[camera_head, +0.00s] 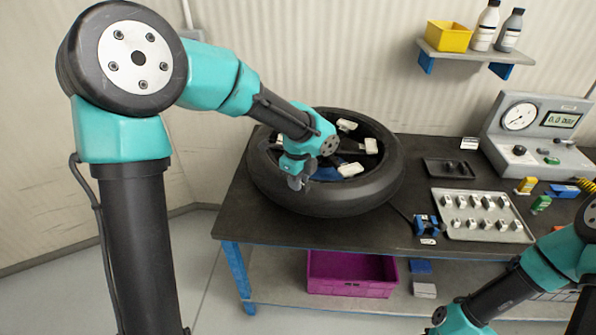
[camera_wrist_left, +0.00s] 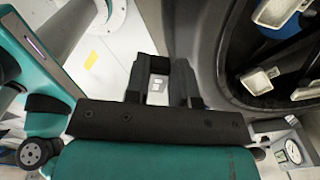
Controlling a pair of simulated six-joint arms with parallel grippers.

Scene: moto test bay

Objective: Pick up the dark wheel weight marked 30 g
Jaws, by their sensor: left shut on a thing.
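My left gripper (camera_head: 298,183) is over the near left rim of the black tyre (camera_head: 340,200). In the left wrist view the gripper (camera_wrist_left: 162,85) is shut on a small dark wheel weight (camera_wrist_left: 159,64), held between the fingertips. Its marking cannot be read in either view. The tyre also shows at the right of the wrist view (camera_wrist_left: 205,50), beside the fingers. A small dark tray (camera_head: 432,171) on the bench holds dark pieces (camera_head: 452,167), too small to read. My right arm shows at the lower right, but its fingers are out of frame.
A pale tray (camera_head: 436,231) holds several silver weights. A balancer with a dial and display (camera_head: 535,122) stands at the back right. A purple crate (camera_head: 350,275) is on the lower shelf. The wheel's spokes carry pale blocks (camera_head: 350,169).

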